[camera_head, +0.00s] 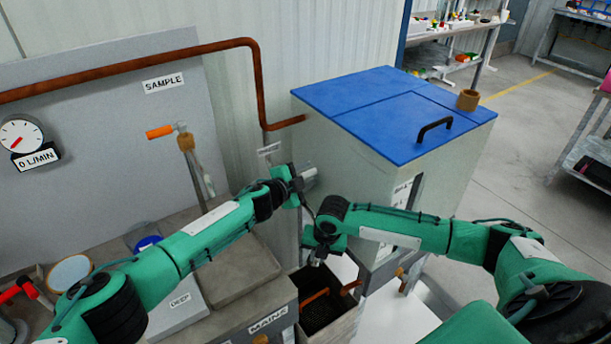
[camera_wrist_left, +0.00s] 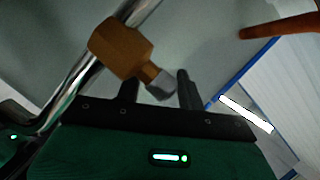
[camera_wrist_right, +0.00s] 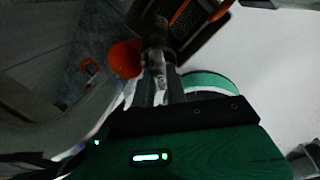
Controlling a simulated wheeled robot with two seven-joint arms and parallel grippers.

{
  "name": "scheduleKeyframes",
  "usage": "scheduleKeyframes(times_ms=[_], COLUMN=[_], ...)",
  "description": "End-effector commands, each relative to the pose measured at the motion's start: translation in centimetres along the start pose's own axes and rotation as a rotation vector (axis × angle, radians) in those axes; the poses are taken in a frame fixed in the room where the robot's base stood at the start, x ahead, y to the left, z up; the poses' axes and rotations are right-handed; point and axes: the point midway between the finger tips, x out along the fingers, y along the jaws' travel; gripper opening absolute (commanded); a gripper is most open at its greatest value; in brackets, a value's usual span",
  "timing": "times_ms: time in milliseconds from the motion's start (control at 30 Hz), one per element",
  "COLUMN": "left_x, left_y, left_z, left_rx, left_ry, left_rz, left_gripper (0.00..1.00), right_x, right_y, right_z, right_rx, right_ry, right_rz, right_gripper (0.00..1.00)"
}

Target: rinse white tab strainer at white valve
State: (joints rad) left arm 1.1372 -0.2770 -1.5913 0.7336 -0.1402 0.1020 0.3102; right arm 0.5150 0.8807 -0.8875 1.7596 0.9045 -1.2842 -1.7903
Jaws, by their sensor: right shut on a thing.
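My left gripper (camera_head: 300,180) is at the side of the blue-lidded tank. In the left wrist view, a brass valve body (camera_wrist_left: 119,46) sits on a chrome pipe, and its pale grey-white handle end (camera_wrist_left: 161,85) lies between the spread fingers (camera_wrist_left: 158,90). Contact is not clear. My right gripper (camera_head: 318,254) is lower, above the dark drain box. In the right wrist view its fingers (camera_wrist_right: 159,90) are shut on a small metallic cylindrical strainer (camera_wrist_right: 157,42), with a pale tab (camera_wrist_right: 158,72) between them. The strainer is mostly hidden in the head view.
The blue-lidded tank (camera_head: 400,112) stands right of the grippers. The drain box (camera_head: 318,312) with copper-coloured pipes is below. A sample tap with an orange handle (camera_head: 160,131), a flow gauge (camera_head: 20,134) reading about 0 and the MAINS box (camera_head: 240,290) are on the left.

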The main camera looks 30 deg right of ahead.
Motion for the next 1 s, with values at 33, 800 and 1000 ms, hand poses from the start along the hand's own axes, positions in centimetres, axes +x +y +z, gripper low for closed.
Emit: scheduleKeyframes(times_ms=[33, 800, 1000], left_x=[0.0, 0.24, 0.37], left_y=[0.01, -0.02, -0.3], left_z=[-0.01, 0.1, 0.36], left_rx=[0.0, -0.036, -0.059], left_ry=[0.0, -0.109, -0.208], left_rz=[0.0, -0.071, -0.132], left_gripper=[0.39, 0.0, 0.0], right_x=[-0.02, -0.01, -0.02], right_y=[0.02, 0.01, 0.01], right_z=[0.01, 0.01, 0.01], right_rx=[0.0, 0.0, 0.0], right_ry=[0.0, 0.0, 0.0], right_rz=[0.0, 0.0, 0.0], right_gripper=[0.0, 0.0, 0.0])
